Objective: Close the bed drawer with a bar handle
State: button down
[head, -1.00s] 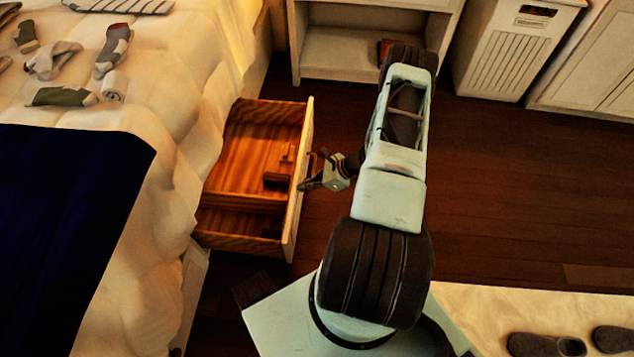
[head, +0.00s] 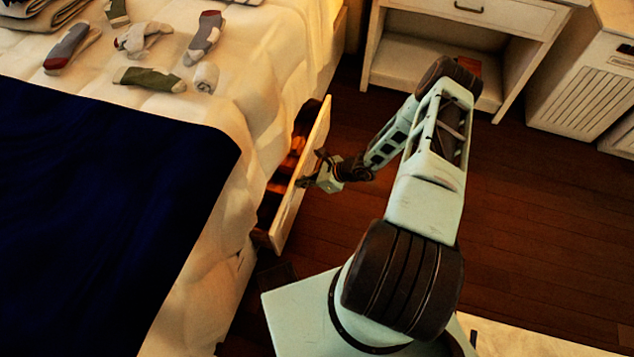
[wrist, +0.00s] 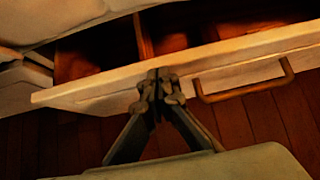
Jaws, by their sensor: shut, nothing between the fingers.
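The bed drawer (head: 299,178) is under the side of the bed, partly open, with a narrow strip of its wooden inside showing. In the wrist view its pale front panel (wrist: 225,70) runs across the picture. The bar handle (wrist: 245,88) is on the front, right of my gripper in that view. My gripper (head: 308,172) is at the outer face of the drawer front. In the wrist view my gripper (wrist: 158,82) has its fingertips together, with nothing between them, at the panel's upper edge, beside the handle. Whether the tips press on the panel is hard to tell.
The bed (head: 225,130) with a dark blue blanket (head: 90,210) and several socks is at the left. A white nightstand (head: 440,60) stands at the back, and a white hamper (head: 585,85) is at the right. The wooden floor (head: 530,220) right of my arm is clear.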

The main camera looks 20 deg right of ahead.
aim_at(294, 181)
jog(key=w+a, duration=0.4)
jog(key=a, duration=0.2)
jog(key=shift+w+a, duration=0.15)
jog(key=shift+w, duration=0.2)
jog(key=shift+w, duration=0.1)
jog(key=s+d, duration=0.1)
jog(key=d, duration=0.1)
jog(key=s+d, duration=0.1)
jog(key=d, duration=0.1)
jog(key=shift+s+r, duration=0.15)
jog(key=shift+s, duration=0.25)
jog(key=p+v, duration=0.3)
jog(key=v, duration=0.6)
jog(key=shift+s+r, duration=0.15)
jog(key=shift+s, duration=0.1)
